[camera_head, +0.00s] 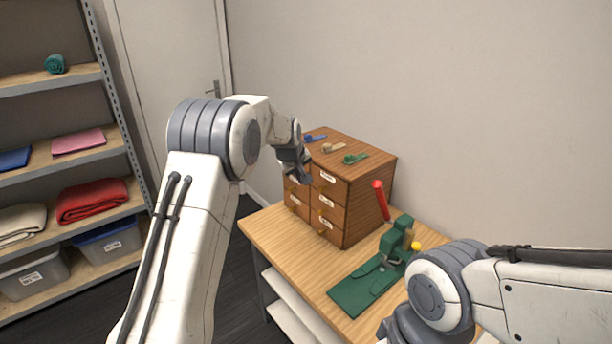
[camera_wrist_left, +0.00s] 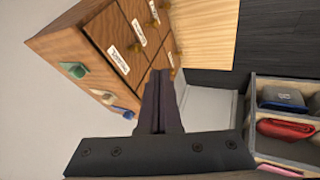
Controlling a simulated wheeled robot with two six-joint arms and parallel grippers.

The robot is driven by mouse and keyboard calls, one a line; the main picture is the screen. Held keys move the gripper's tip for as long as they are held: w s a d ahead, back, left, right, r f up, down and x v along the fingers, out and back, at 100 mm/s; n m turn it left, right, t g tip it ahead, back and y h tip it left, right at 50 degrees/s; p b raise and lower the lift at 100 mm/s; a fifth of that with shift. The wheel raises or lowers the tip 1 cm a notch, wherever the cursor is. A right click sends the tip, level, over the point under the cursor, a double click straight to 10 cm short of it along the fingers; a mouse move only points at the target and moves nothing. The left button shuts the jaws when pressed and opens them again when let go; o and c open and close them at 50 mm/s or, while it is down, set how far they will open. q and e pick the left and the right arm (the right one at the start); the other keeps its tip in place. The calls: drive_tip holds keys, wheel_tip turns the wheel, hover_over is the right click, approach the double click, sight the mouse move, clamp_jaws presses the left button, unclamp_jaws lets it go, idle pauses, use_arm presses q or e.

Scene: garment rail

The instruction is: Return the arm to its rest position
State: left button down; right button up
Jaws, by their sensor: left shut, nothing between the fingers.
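My left arm comes in from the left in the head view and bends over toward the wooden drawer cabinet. My left gripper (camera_head: 304,178) is in front of the cabinet's upper left drawers and covers part of them. In the left wrist view the left gripper (camera_wrist_left: 160,75) has its dark fingers together with nothing between them. The cabinet (camera_head: 368,184) also shows in the left wrist view (camera_wrist_left: 70,45), beside the fingers; I cannot tell whether they touch it. My right arm enters from the right in the head view; its gripper is not clearly visible.
The cabinet stands on a wooden table (camera_head: 268,228) with several small rolls on top. A green press (camera_head: 365,285) with a red handle (camera_head: 381,199) stands to its right. A shelf (camera_head: 118,152) with folded cloths and bins is at the left.

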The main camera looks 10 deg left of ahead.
use_arm(q)
drive_tip(key=s+d+r+m+g+h, duration=0.15)
drive_tip(key=s+d+m, duration=0.25)
drive_tip(key=s+d, duration=0.7)
drive_tip(key=s+d+r+m+g, duration=0.2)
drive_tip(key=s+d+m, duration=0.35)
drive_tip(key=s, duration=0.85)
drive_tip(key=s+a+f+m+g, duration=0.1)
drive_tip(key=s+m, duration=0.2)
drive_tip(key=s, duration=0.9)
drive_tip(key=s+f+m+g, duration=0.2)
drive_tip(key=s+m, duration=0.1)
drive_tip(key=s, duration=0.9)
drive_tip(key=shift+s+a+f+y, duration=0.15)
drive_tip(key=shift+s+a+y, duration=0.1)
drive_tip(key=shift+a+y, duration=0.2)
drive_tip(key=shift+m, duration=0.25)
